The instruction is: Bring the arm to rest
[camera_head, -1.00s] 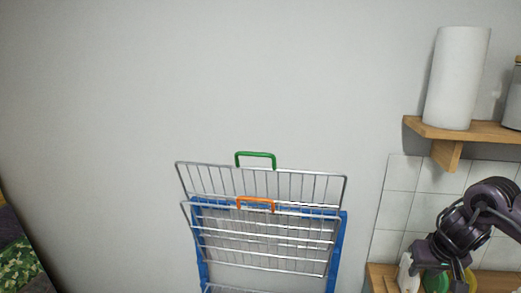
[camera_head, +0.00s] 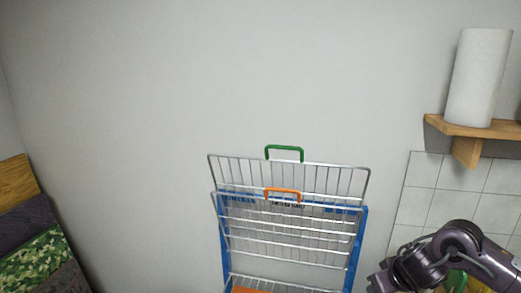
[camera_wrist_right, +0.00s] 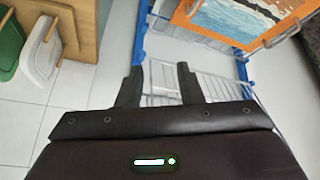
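My right arm (camera_head: 435,262) comes into the head view at the lower right; its gripper is below the picture edge there. In the right wrist view my right gripper (camera_wrist_right: 160,80) has its two dark fingers apart, with nothing between them but the rack and floor beyond. My left arm and left gripper are in neither view.
A blue-framed wire rack (camera_head: 362,240) with a green handle (camera_head: 284,149) and an orange handle (camera_head: 282,191) stands against the wall. A wooden shelf (camera_head: 470,128) holds a paper roll (camera_head: 478,78). An orange-framed picture (camera_wrist_right: 188,10) shows in the wrist view.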

